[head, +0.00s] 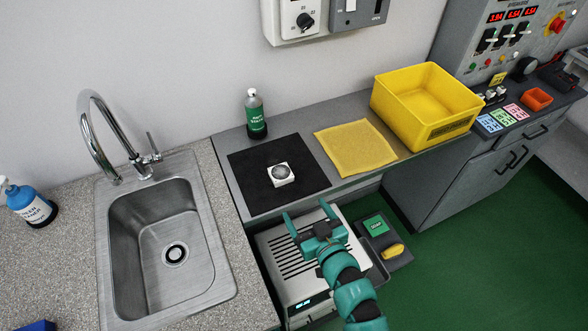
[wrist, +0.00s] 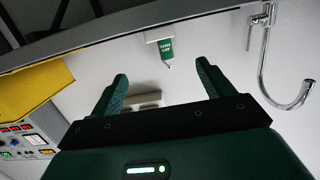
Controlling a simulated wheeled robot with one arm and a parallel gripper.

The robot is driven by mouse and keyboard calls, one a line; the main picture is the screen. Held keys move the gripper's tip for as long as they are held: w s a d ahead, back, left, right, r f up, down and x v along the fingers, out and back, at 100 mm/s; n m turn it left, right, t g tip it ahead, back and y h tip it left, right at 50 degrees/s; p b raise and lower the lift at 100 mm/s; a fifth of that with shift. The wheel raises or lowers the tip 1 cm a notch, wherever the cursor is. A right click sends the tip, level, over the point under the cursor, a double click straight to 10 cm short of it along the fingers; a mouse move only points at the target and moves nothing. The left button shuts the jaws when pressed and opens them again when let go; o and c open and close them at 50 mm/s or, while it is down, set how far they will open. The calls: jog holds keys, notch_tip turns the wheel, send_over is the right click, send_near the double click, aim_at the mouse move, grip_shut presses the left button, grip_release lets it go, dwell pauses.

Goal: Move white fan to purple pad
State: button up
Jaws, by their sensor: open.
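The white fan (head: 281,174) is a small square white block with a dark round centre. It lies on a black mat (head: 250,192) on the grey counter, in the head view. My teal gripper (head: 306,215) is open and empty, in front of the counter edge, below and right of the fan and apart from it. I see no clearly purple pad in either view.
A green-labelled bottle (head: 256,115) stands behind the mat, with a yellow cloth (head: 355,147) and yellow bin (head: 428,130) to the right. A sink (head: 125,215) is at left. A slatted grey unit (head: 275,245) lies below my gripper. Control panel at upper right.

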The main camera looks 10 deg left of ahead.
jog(key=p, duration=0.5)
send_near(281, 172)
jog(key=x, duration=0.4)
jog(key=shift+r, duration=0.2)
jog(key=shift+f+p+x, duration=0.2)
jog(key=shift+p+x, duration=0.55)
jog(key=shift+x, duration=0.9)
jog(key=shift+w+a+f, duration=0.2)
jog(key=shift+w+f, duration=0.05)
jog(key=shift+w+a+p, duration=0.4)
jog(key=shift+w+p, duration=0.05)
jog(key=shift+w, duration=0.1)
jog(key=shift+w+a+f, duration=0.2)
jog(key=shift+w+f, duration=0.1)
jog(key=shift+w, duration=0.05)
jog(key=c, duration=1.1)
jog(key=shift+r, duration=0.1)
jog(key=shift+c, duration=0.2)
